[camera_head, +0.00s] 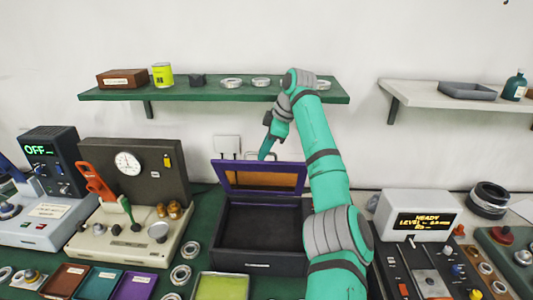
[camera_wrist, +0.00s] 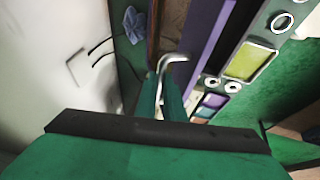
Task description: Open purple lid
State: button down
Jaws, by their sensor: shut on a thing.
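The purple lid (camera_head: 222,178) stands raised, tilted up at the back of a dark box (camera_head: 258,259), with its brown inner face showing. The box's dark inside is visible from the front. My gripper (camera_head: 264,156) is at the lid's top edge, reaching down from above. In the wrist view my gripper's fingers (camera_wrist: 162,92) are shut on a curved silver handle (camera_wrist: 176,57). A purple strip (camera_wrist: 216,50) runs just right of it. The exact contact is small and blurred.
A green shelf (camera_head: 220,95) with small items and rings is on the wall above the box. A gauge device (camera_head: 128,164) stands left, a ready-display unit (camera_head: 418,215) right. Small coloured trays (camera_head: 98,283) and rings (camera_head: 180,274) lie in front on the green bench.

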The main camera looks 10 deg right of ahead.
jog(key=shift+d+f, duration=0.25)
jog(key=shift+f, duration=0.25)
jog(key=c, duration=1.8)
grip_release()
jog(key=shift+c, duration=0.2)
jog(key=shift+r, duration=0.2)
jog(key=shift+r, duration=0.45)
jog(key=v, duration=1)
